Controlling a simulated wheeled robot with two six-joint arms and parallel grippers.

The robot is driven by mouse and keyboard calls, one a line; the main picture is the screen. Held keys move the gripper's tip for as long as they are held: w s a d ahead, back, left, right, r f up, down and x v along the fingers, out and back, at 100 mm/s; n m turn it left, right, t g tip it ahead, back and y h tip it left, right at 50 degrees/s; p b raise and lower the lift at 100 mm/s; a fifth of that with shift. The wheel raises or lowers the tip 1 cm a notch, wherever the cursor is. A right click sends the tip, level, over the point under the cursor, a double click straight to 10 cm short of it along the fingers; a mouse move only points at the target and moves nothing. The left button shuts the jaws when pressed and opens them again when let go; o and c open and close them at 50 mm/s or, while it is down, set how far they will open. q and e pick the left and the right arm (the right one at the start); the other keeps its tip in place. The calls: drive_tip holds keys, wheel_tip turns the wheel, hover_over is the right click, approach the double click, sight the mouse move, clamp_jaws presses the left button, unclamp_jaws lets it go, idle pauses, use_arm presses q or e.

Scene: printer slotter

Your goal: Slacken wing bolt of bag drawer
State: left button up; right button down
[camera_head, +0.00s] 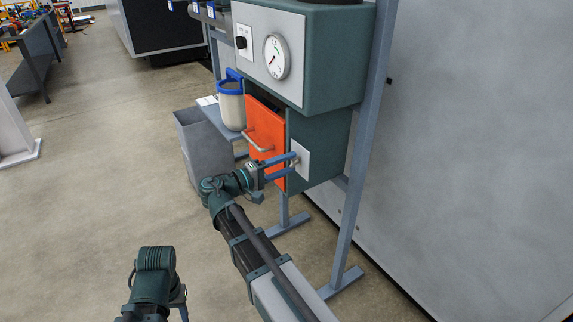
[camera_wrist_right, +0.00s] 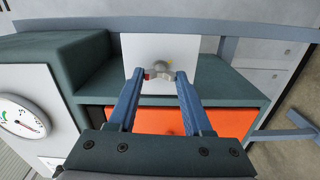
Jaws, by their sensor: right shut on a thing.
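The bag drawer has an orange front (camera_head: 262,132) with a pale bar handle (camera_head: 257,143); it also shows in the right wrist view (camera_wrist_right: 228,122). A light plate (camera_head: 303,160) is on the side of the drawer housing. In the right wrist view, a grey metal wing bolt (camera_wrist_right: 158,70) stands at the middle of this plate (camera_wrist_right: 146,49). My right gripper (camera_wrist_right: 160,76) is shut on the wing bolt, its blue fingers on either side of it; it also shows in the head view (camera_head: 292,164). My left gripper (camera_head: 158,307) is at the bottom edge, its fingers not clearly visible.
Above the drawer is a teal cabinet with a round gauge (camera_head: 277,56) and a black knob (camera_head: 241,43). A blue-topped canister (camera_head: 231,104) and a grey bin (camera_head: 203,143) stand left of the drawer. Frame posts and a large grey wall (camera_head: 470,150) are on the right. The floor at left is open.

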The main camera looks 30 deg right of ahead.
drive_tip(key=shift+c, duration=1.6)
unclamp_jaws()
drive_tip(key=shift+a, duration=0.1)
drive_tip(key=s+a, duration=0.1)
drive_tip(key=a, duration=1.2)
drive_tip(key=shift+a, duration=0.3)
drive_tip(key=shift+f, duration=0.1)
